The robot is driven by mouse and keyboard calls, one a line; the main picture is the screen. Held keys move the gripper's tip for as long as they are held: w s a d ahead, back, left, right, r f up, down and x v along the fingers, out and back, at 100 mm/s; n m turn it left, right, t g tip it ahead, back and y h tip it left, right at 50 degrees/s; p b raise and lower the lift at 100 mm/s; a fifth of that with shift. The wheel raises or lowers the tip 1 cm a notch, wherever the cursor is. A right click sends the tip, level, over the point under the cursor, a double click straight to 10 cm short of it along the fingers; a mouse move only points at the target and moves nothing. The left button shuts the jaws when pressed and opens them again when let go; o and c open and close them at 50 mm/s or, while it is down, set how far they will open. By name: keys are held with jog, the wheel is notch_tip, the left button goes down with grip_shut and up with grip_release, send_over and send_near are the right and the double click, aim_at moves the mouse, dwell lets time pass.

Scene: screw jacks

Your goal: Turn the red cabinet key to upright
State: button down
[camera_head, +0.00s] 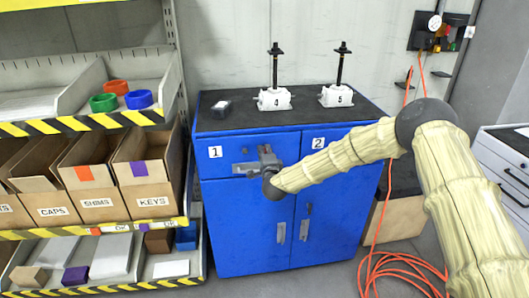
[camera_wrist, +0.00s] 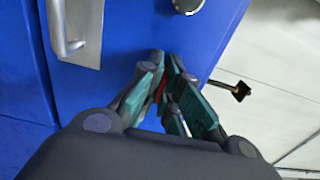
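The blue cabinet (camera_head: 238,235) stands in the middle of the head view, with drawers labelled 1 and 2 above two doors. My gripper (camera_head: 264,153) is at its front, near the drawer 1 handle (camera_head: 243,168). In the wrist view my gripper's green fingers (camera_wrist: 168,78) are drawn together close to the blue front. A sliver of the red key (camera_wrist: 162,88) shows between them. Most of the key is hidden by the fingers, so its angle cannot be told.
Two screw jacks numbered 4 (camera_head: 274,98) and 5 (camera_head: 337,96) and a small dark box (camera_head: 221,109) stand on the cabinet top. A shelf rack with bins (camera_head: 150,175) is at left. An orange cable (camera_head: 385,270) lies on the floor at right.

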jog(key=shift+f, duration=0.1)
jog(key=n+b, duration=0.3)
jog(key=n, duration=0.1)
jog(key=n+b, duration=0.3)
jog(key=n, duration=0.3)
jog(key=n+b, duration=0.1)
jog(key=n, duration=0.3)
jog(key=shift+n+b, duration=0.95)
jog(key=shift+n, duration=0.95)
jog(key=c, duration=1.6)
grip_release()
jog(key=shift+c, duration=0.2)
